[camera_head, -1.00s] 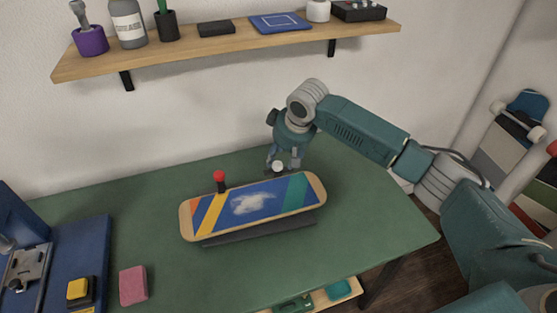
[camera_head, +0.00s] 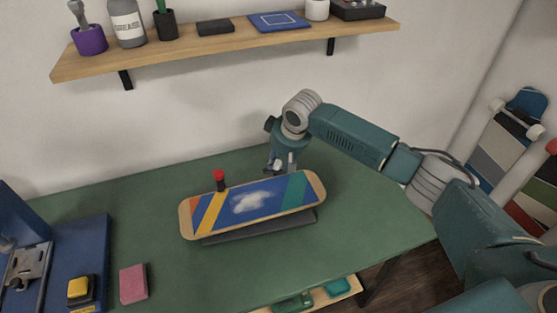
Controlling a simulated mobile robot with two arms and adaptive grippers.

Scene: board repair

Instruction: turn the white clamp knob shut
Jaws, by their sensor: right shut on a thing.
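The skateboard deck (camera_head: 222,208), with colored stripes and a white patch, lies on a dark stand (camera_head: 262,229) on the green table. A red knob (camera_head: 219,175) on a black post stands at its back left edge. My right gripper (camera_head: 280,164) points down at the deck's back edge, right of the red knob. It is shut on the small white clamp knob (camera_head: 279,165), which is mostly hidden between the fingers. I cannot tell how far the knob is turned. My left gripper is not in view.
A pink block (camera_head: 133,284), a yellow button box (camera_head: 80,290) and a blue fixture (camera_head: 60,262) with a metal truck are at the left. A wooden shelf (camera_head: 240,45) with supplies hangs above. The table's right part is clear.

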